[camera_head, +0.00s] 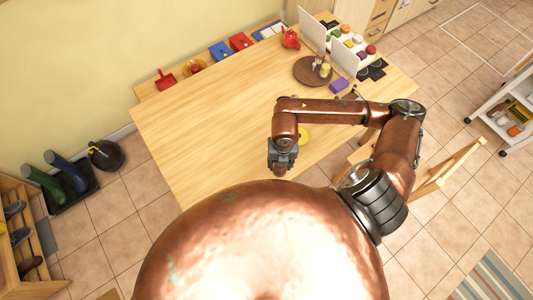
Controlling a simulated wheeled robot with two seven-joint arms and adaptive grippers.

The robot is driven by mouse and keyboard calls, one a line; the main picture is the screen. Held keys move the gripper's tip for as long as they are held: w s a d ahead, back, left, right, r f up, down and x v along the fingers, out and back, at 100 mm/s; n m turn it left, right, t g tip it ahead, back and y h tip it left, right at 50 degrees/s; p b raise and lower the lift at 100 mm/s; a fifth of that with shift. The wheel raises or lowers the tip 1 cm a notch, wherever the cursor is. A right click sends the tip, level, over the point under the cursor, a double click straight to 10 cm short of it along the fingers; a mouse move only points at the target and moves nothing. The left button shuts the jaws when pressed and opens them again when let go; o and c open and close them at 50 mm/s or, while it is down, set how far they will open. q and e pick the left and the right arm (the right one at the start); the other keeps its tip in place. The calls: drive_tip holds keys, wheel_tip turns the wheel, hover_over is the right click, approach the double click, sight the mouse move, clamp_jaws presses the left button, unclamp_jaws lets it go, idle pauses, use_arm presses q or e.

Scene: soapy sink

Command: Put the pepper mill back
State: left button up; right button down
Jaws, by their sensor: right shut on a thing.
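My right gripper (282,157) is over the front part of the wooden table, pointing down. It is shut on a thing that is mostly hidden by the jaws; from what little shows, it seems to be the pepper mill. A round brown tray (301,76) lies farther back on the table, with small shaker-like items (325,71) near its right side. My right gripper is well in front of this tray. My left gripper is not in view.
A yellow round thing (304,135) lies beside my right arm. A purple block (339,85) is right of the tray. A red teapot (290,38), white panels (345,57) and coloured jars stand at the back. The table's left half (210,120) is clear. A wooden chair (447,168) stands at right.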

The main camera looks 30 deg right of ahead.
drive_tip(key=w+f+p, duration=0.1)
drive_tip(key=w+f, duration=0.3)
drive_tip(key=w+d+f+p, duration=0.1)
drive_tip(key=w+f, duration=0.3)
drive_tip(key=w, duration=0.1)
drive_tip(key=w+d+f, duration=0.1)
drive_tip(key=w+f, duration=0.3)
drive_tip(key=shift+w+f+p, duration=0.1)
drive_tip(key=shift+w+p, duration=0.15)
drive_tip(key=shift+p, duration=0.15)
drive_tip(key=shift+f, duration=0.25)
drive_tip(key=shift+f, duration=0.2)
drive_tip(key=c, duration=1.2)
unclamp_jaws()
drive_tip(key=shift+c, duration=0.2)
